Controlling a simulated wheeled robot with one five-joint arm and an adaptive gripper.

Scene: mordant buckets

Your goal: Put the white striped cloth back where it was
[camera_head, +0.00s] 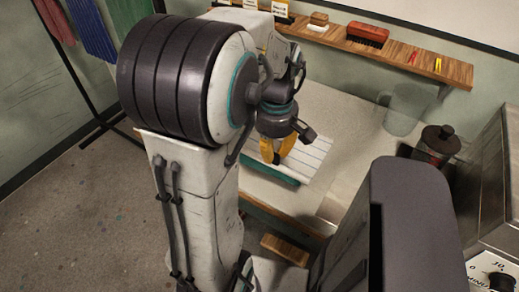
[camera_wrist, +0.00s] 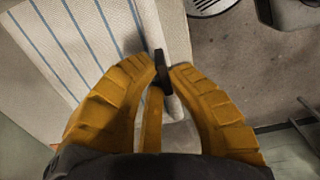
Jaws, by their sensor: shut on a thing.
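The white striped cloth (camera_head: 308,158) shows in the head view as a pale, flat piece with thin lines, beside and below my gripper (camera_head: 274,154). A teal edge shows under it. In the wrist view the cloth (camera_wrist: 62,45) fills the upper left, white with blue stripes. Its pale edge runs down to the yellow fingertips of my gripper (camera_wrist: 162,72), which are shut on it. A small dark piece sits between the fingertips; I cannot tell what it is.
A wooden wall shelf (camera_head: 432,62) holds a red brush (camera_head: 367,34). A clear jug (camera_head: 406,108) and a dark-lidded jar (camera_head: 437,143) stand at the right. Coloured cloths (camera_head: 92,30) hang at the upper left. The floor (camera_head: 75,215) at lower left is open.

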